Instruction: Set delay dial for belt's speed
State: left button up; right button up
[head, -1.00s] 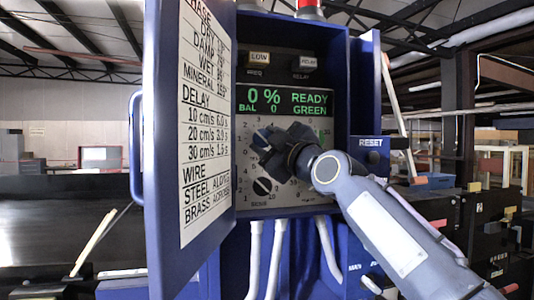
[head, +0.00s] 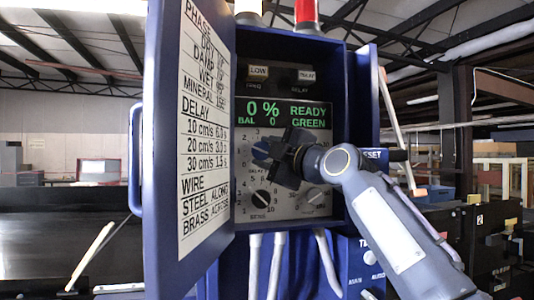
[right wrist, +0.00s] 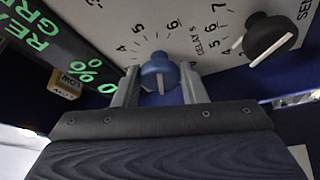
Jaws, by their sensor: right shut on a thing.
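The delay dial is a blue knob with a white pointer line. It shows in the right wrist view (right wrist: 160,75) and partly in the head view (head: 262,151). My right gripper (head: 280,156) is shut on it, with one finger on each side of the knob in the right wrist view (right wrist: 161,85). The dial's printed scale has several numbers, partly hidden by the fingers. A chart on the open door (head: 203,130) lists delays: 10 cm/s 6.0 s, 20 cm/s 3.0 s, 30 cm/s 1.5 s. My left gripper is out of view.
A black knob (head: 262,199) sits below the dial on the panel. The green display (head: 282,114) reads 0 %, READY, GREEN. The blue cabinet's open door stands close on the left, and its right wall (head: 366,100) is beside my arm.

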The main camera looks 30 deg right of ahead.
jog(key=o, duration=1)
jog(key=shift+s+f, duration=0.1)
jog(key=shift+s, duration=0.2)
jog(key=s+b, duration=0.1)
jog(key=s, duration=0.3)
jog(key=s+d+f+b, duration=0.1)
jog(key=s, duration=0.2)
jog(key=shift+b, duration=0.35)
